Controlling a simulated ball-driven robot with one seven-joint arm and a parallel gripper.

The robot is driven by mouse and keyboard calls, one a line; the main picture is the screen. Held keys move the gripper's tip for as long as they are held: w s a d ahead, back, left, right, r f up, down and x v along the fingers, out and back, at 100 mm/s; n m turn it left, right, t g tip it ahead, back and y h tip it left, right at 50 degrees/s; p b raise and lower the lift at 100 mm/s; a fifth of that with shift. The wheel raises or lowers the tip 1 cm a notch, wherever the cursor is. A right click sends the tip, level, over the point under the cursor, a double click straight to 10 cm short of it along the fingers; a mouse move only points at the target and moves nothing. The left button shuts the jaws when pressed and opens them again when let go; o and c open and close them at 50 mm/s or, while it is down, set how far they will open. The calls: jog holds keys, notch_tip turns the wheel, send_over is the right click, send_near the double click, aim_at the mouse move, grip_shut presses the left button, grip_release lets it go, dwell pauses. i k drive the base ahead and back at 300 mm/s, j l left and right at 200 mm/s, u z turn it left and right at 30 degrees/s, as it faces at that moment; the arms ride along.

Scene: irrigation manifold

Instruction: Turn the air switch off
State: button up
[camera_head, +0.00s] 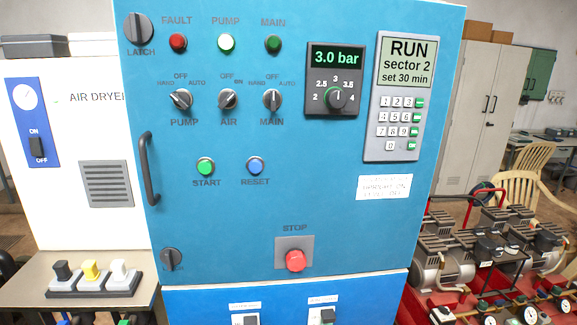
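The air switch (228,99) is a dark rotary knob on the blue control cabinet (330,215), in the middle of a row of three knobs. AIR is printed below it, OFF above it and ON to its upper right. Its handle appears tilted to the upper right, towards ON, though the mark is small. Nothing covers the switch. My gripper is not in view.
The pump knob (181,100) and main knob (272,100) flank the switch closely. START (205,167) and RESET (255,166) buttons sit below. A cabinet handle (149,170) sticks out at left, a red stop button (295,261) lower down. The white air dryer (75,190) stands left.

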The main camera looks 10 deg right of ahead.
aim_at(227, 99)
jog(key=i+u, duration=0.15)
jog(key=u, duration=0.2)
jog(key=i+u, duration=0.15)
jog(key=u, duration=0.2)
jog(key=i+u, duration=0.15)
jog(key=u, duration=0.2)
